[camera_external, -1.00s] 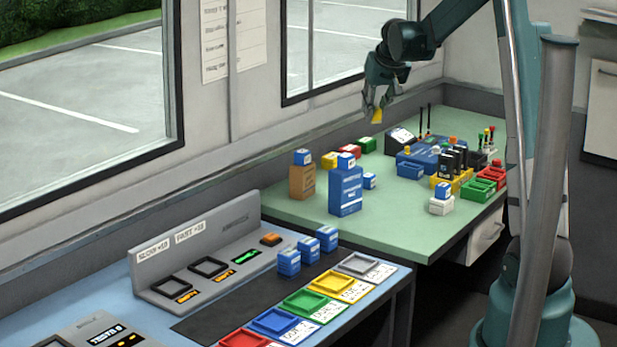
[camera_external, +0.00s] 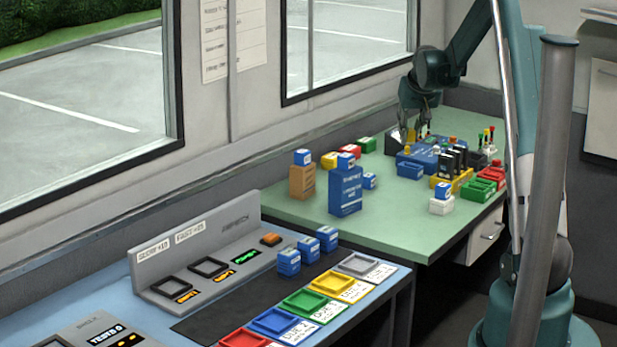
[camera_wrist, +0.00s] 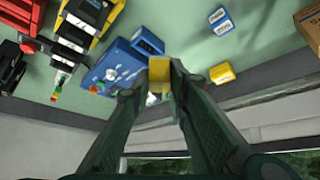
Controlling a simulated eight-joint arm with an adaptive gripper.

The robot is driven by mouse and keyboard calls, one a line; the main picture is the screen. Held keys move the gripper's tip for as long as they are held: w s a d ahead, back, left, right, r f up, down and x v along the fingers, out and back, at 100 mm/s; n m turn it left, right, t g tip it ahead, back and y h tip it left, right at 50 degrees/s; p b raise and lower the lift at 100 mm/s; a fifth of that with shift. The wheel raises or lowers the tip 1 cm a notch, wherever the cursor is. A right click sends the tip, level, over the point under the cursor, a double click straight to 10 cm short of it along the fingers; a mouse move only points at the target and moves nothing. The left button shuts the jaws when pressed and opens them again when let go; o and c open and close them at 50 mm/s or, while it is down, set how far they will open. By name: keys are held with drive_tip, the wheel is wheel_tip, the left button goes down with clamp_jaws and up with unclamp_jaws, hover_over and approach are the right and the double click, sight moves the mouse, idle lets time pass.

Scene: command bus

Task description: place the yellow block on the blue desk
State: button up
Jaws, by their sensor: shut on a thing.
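A yellow block (camera_wrist: 159,73) sits between the fingertips of my gripper (camera_wrist: 158,88) in the wrist view, and the fingers are shut on it. In the external view my gripper (camera_external: 421,134) hangs low over the back of the green table (camera_external: 395,212), by a blue tray-like piece; the held block is hard to make out there. Another yellow block (camera_external: 329,160) stands on the green table near the wall; it also shows in the wrist view (camera_wrist: 221,73). The blue desk (camera_external: 105,300) is at the front left, far from my gripper.
The blue desk carries a grey console (camera_external: 195,275), a dark mat, several blue blocks and coloured trays such as the yellow tray (camera_external: 331,281). On the green table stand a tall blue box (camera_external: 346,192), a brown box (camera_external: 302,184) and green bins (camera_external: 473,190). The table's front middle is clear.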

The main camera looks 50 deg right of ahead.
sight(411, 135)
drive_tip(key=shift+f, duration=1.6)
drive_tip(key=shift+f+b, duration=0.7)
drive_tip(key=shift+f, duration=2.45)
drive_tip(key=shift+f+b, duration=0.45)
drive_tip(key=shift+f, duration=1.4)
drive_tip(key=shift+f, duration=0.1)
drive_tip(key=o, duration=0.5)
drive_tip(key=shift+f, duration=0.1)
drive_tip(key=o, duration=0.4)
drive_tip(key=shift+o, duration=0.2)
